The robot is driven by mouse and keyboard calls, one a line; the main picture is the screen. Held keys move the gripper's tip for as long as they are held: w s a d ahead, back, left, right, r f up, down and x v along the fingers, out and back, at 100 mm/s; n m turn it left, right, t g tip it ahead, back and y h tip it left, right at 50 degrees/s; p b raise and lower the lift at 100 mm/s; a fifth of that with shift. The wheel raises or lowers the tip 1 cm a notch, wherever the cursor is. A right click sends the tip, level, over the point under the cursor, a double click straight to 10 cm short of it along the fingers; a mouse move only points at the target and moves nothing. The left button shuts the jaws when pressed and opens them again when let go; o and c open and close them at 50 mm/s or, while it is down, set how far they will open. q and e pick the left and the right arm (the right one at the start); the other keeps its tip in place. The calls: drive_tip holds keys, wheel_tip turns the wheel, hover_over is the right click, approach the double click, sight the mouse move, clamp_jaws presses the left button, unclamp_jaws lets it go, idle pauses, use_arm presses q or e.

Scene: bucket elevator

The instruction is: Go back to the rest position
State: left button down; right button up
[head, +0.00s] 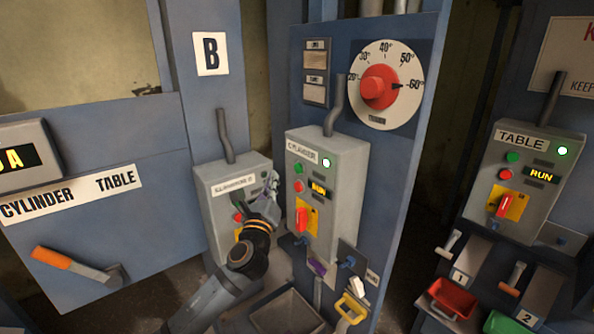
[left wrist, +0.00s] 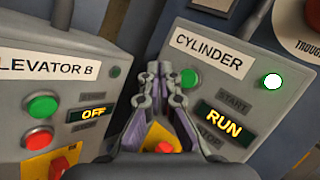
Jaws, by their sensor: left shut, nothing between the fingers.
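My left gripper (head: 270,184) is shut and empty, raised in front of the elevator B control box (head: 208,205), beside the cylinder control box (head: 350,175). In the left wrist view its closed fingers (left wrist: 160,72) point at the gap between the two boxes. The elevator B display (left wrist: 87,114) reads OFF. The cylinder display (left wrist: 225,124) reads RUN, and its lamp (left wrist: 272,81) is lit white-green. The gripper hides part of the elevator B box in the head view. My right gripper is not in view.
The table control box (head: 519,190) at the right reads RUN with a green lamp lit. A red dial (head: 379,87) is on the blue panel. A lever with an orange handle (head: 52,257) is at the left. Red (head: 453,298) and green trays (head: 507,323) sit lower right.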

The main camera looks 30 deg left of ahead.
use_arm(q)
drive_tip(key=shift+f, duration=0.1)
idle(0.6)
drive_tip(key=w+a+f+n+g+h+b, duration=0.1)
drive_tip(key=a+f+n+g, duration=0.15)
drive_tip(key=f, duration=1.15)
drive_tip(key=w+a+f+n+g+h+b, duration=0.1)
drive_tip(key=a+f+n+g, duration=0.2)
drive_tip(key=f, duration=1.1)
drive_tip(key=s+d+f+n+g+h, duration=0.1)
drive_tip(key=s+f+n+g, duration=0.2)
drive_tip(key=f, duration=0.7)
drive_tip(key=s+f+n+g, duration=0.1)
drive_tip(key=s+f+n, duration=0.25)
drive_tip(key=f, duration=0.55)
drive_tip(key=s+d+f+n+g+h+b, duration=0.1)
drive_tip(key=s+d+f+n+g, duration=0.2)
drive_tip(key=s+f, duration=0.75)
drive_tip(key=s+d+f+n+g+h+b, duration=0.15)
drive_tip(key=s+f+n, duration=0.25)
drive_tip(key=s+f, duration=0.65)
drive_tip(key=s+d+f+n+g, duration=0.2)
drive_tip(key=s+f, duration=0.4)
drive_tip(key=s, duration=0.5)
drive_tip(key=s+d+f+n+g+h, duration=0.1)
drive_tip(key=s+d+f+n, duration=0.4)
drive_tip(key=s, duration=0.6)
drive_tip(key=shift+d+f+g, duration=0.6)
drive_tip(key=shift+d+g, duration=0.3)
drive_tip(key=shift+d, duration=0.15)
